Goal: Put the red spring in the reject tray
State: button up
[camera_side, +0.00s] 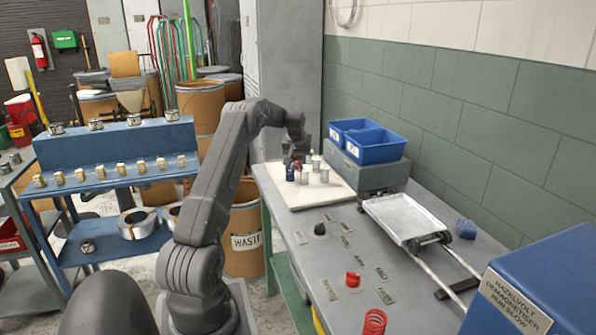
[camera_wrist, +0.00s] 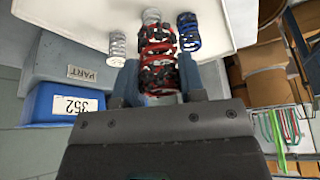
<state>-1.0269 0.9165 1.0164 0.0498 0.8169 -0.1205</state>
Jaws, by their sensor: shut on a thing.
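My gripper (camera_wrist: 157,88) is shut on a red spring (camera_wrist: 157,50), which stands between the two fingers in the wrist view. In the side view, my gripper (camera_side: 297,158) is over the white board, and only a small part of the red spring shows there. A blue spring (camera_wrist: 188,30) and two silver springs (camera_wrist: 117,46) (camera_wrist: 151,16) stand close by on the board. No tray carries a readable reject label. A shallow metal tray (camera_side: 405,218) lies on rails at the right, and two blue bins (camera_side: 375,147) sit on a grey block behind the board.
The white board (camera_side: 335,193) lies at the bench's far end. A blue demagnetiser box (camera_side: 535,290) fills the right corner. Small plates and a dark knob (camera_side: 320,229) dot the bench.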

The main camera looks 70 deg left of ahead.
jog(key=shift+r, duration=0.45)
